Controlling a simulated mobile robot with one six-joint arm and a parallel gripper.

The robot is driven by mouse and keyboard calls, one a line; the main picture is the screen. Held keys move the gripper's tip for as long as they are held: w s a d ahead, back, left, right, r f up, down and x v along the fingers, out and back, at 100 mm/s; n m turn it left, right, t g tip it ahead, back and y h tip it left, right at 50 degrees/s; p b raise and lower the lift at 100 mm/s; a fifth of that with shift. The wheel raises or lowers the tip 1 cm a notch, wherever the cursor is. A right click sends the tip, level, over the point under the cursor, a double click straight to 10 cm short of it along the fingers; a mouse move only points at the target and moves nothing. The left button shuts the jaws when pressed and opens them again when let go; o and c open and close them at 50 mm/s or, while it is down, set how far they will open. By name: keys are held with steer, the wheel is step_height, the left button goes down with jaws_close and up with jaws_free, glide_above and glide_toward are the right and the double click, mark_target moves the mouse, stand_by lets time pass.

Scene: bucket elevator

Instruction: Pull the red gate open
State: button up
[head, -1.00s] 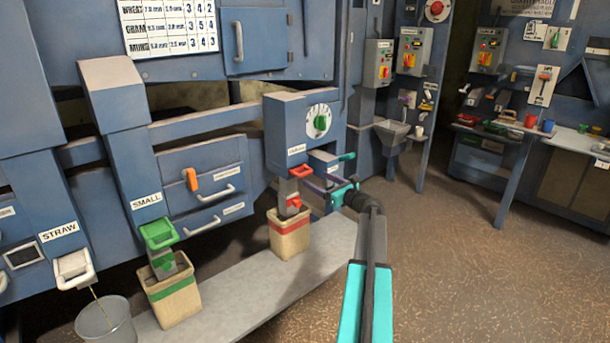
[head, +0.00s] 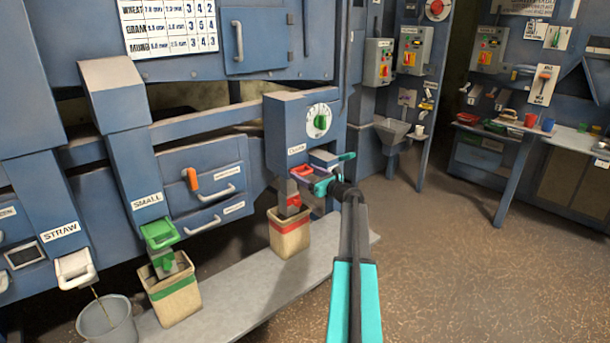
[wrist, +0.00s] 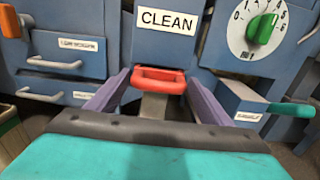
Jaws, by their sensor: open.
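The red gate (head: 302,170) is a red handle at the mouth of the blue chute labelled CLEAN. In the wrist view the red gate (wrist: 158,80) lies between the tips of my two purple fingers, with a gap on each side. My gripper (wrist: 158,85) is open around it and not closed on it. In the head view my gripper (head: 312,174) comes from the right, and its fingers hide part of the gate's side.
A bin with a red band (head: 289,236) stands under the gate on a grey ledge (head: 270,287). A green gate (head: 159,233) and a white gate (head: 75,269) are to the left. The floor at right is clear.

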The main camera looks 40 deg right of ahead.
steer(key=c, duration=1.2)
steer(key=s, duration=0.6)
steer(key=shift+s+a+f, duration=0.1)
steer(key=shift+s+a, duration=0.05)
steer(key=shift+s, duration=0.1)
steer(key=shift+c, duration=0.2)
steer(key=o, duration=1.2)
steer(key=shift+s, duration=0.1)
steer(key=shift+o, duration=0.2)
steer(key=shift+a, duration=0.1)
